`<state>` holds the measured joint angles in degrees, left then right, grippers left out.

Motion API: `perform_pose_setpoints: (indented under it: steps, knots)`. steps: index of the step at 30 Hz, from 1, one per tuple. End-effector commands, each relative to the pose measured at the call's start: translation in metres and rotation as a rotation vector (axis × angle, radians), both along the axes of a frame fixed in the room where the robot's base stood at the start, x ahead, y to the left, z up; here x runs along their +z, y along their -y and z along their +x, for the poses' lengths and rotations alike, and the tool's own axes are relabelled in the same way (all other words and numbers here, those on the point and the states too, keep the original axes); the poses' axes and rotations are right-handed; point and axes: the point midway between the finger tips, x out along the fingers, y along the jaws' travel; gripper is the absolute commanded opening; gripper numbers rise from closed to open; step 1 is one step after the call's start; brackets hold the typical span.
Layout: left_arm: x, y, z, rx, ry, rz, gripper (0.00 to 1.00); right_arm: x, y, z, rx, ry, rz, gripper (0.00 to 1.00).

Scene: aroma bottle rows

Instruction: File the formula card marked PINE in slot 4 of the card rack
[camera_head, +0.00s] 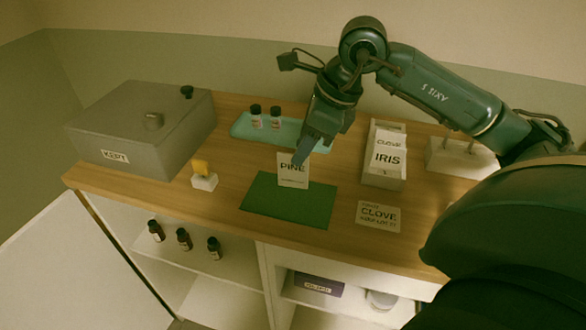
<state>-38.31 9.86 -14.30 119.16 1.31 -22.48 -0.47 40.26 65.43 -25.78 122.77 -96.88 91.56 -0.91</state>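The white card marked PINE (291,180) stands upright at the back edge of the green mat. My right gripper (301,157) comes down from above with its fingers over the card's upper right part and appears shut on it. Whether the card's lower edge touches the mat is hard to tell. The white card rack (381,181) is to the right of the gripper. It holds a card marked IRIS (388,159) at the front and one that seems to read CLOVE (389,142) behind it. Slot numbers are not legible. My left gripper is not in view.
The green mat (285,206) is bare. Another CLOVE card (379,215) lies flat before the rack. A teal tray (241,129) with small bottles is behind the gripper. A grey box (140,125) and a yellow-topped block (204,181) stand left. A white stand (450,160) is right of the rack.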

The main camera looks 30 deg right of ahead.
Motion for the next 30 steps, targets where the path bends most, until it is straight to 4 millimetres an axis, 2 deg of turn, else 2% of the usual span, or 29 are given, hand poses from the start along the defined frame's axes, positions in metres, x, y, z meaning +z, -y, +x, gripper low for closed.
perform_pose_setpoints:
  steps: [5,10,15,23,30]
  knots:
    - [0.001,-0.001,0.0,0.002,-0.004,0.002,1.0,-0.011,-0.002,0.004,0.0,-0.003,0.0,0.3]
    - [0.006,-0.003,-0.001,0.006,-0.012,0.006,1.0,-0.033,-0.005,0.014,0.0,-0.005,0.002,0.3]
    - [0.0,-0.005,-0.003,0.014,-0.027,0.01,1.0,-0.052,-0.01,0.02,0.001,-0.002,0.001,0.3]
    - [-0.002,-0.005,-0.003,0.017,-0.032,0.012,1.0,-0.055,-0.01,0.02,0.0,0.0,0.0,0.3]
    - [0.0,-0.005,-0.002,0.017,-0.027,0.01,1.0,-0.054,-0.01,0.02,0.0,0.0,0.0,0.11]
